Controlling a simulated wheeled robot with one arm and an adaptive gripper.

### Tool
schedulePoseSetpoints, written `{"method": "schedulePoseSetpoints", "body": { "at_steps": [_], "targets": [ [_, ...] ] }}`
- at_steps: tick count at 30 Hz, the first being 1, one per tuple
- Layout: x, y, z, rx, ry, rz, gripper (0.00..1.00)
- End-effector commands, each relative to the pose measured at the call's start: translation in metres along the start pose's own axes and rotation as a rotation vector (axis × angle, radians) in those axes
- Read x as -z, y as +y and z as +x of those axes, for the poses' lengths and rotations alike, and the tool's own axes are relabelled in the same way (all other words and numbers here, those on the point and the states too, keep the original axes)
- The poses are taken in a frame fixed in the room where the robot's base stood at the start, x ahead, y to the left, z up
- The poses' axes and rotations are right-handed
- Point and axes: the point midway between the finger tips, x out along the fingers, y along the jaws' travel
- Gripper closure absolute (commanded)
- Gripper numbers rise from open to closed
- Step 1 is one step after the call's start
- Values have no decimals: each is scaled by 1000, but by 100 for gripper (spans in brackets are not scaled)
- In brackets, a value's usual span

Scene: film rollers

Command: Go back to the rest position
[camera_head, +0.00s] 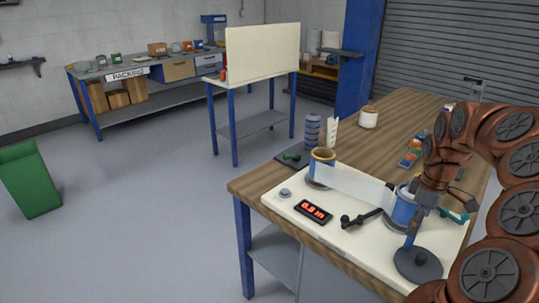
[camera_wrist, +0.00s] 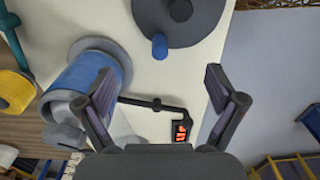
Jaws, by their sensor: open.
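My gripper (camera_wrist: 160,80) is open and empty in the wrist view, its two dark fingers spread apart. In the head view my brown arm comes in from the right and the gripper (camera_head: 420,200) is over the right side of the white board (camera_head: 285,207). A blue roller (camera_wrist: 88,82) shows beside the left finger; in the head view the arm partly hides this roller (camera_head: 403,210). A black crank (camera_head: 362,218) stands in front, and it also shows between the fingers (camera_wrist: 155,103). A pale film strip (camera_head: 350,185) spans to the left roller (camera_head: 322,170).
A dark disc with a blue post (camera_head: 418,265) stands at the board's front right. A red-lit display (camera_head: 313,211) and a grey knob (camera_head: 285,193) are at its left. Coloured items (camera_head: 410,155) and a white pot (camera_head: 368,117) stand behind. Open floor lies left of the table.

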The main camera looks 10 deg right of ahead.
Motion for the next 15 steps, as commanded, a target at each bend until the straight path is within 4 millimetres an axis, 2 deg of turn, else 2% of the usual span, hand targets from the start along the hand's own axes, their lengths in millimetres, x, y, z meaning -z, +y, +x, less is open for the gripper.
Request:
{"method": "schedulePoseSetpoints", "body": {
  "at_steps": [2,5,8,9,15],
  "targets": [
    [7,-7,-5,-1,3,-4,6],
    [24,-31,-17,2,11,-8,6],
    [45,-68,-34,7,17,-1,6],
    [52,-86,-39,11,17,2,6],
    [68,-171,-60,28,-1,62,6]
  ]
}}
